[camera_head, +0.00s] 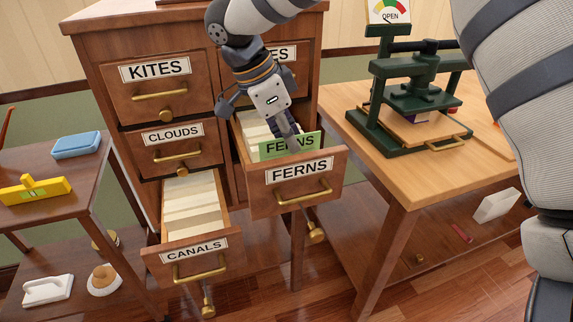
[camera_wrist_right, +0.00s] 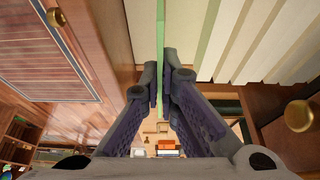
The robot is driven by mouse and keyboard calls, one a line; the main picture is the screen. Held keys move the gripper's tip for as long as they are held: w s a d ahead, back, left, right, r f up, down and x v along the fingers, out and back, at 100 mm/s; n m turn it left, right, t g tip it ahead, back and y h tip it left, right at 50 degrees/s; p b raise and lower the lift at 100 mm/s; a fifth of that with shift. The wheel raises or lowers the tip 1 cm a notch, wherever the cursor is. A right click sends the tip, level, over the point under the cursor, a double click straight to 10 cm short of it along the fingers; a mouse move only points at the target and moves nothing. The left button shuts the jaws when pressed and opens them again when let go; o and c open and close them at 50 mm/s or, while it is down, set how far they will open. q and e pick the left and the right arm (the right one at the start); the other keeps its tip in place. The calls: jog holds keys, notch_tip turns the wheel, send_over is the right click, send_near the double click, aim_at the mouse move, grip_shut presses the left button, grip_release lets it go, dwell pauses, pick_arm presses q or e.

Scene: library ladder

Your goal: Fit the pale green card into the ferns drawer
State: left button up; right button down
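The pale green card (camera_head: 308,144), marked FERNS, stands upright just behind the front panel of the open ferns drawer (camera_head: 276,201). Its lower edge is hidden by that panel, so I cannot tell how deep it sits. My right gripper (camera_head: 290,139) reaches down over the drawer with its fingertips at the card. In the right wrist view the fingertips (camera_wrist_right: 161,80) close on the card's thin green edge (camera_wrist_right: 160,30), one finger on each side. Cream cards (camera_wrist_right: 265,35) fill the drawer beside it. My left gripper is not in view.
The canals drawer (camera_head: 187,255) is open below left with cream cards inside. The kites (camera_head: 160,92) and clouds (camera_head: 172,151) drawers are shut. A green press (camera_head: 418,95) stands on the wooden table at right; a side table (camera_head: 75,190) is at left.

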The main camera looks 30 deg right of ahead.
jog(key=shift+f, duration=2.25)
jog(key=shift+f, duration=0.1)
jog(key=c, duration=1.8)
grip_release()
jog(key=v, duration=1.2)
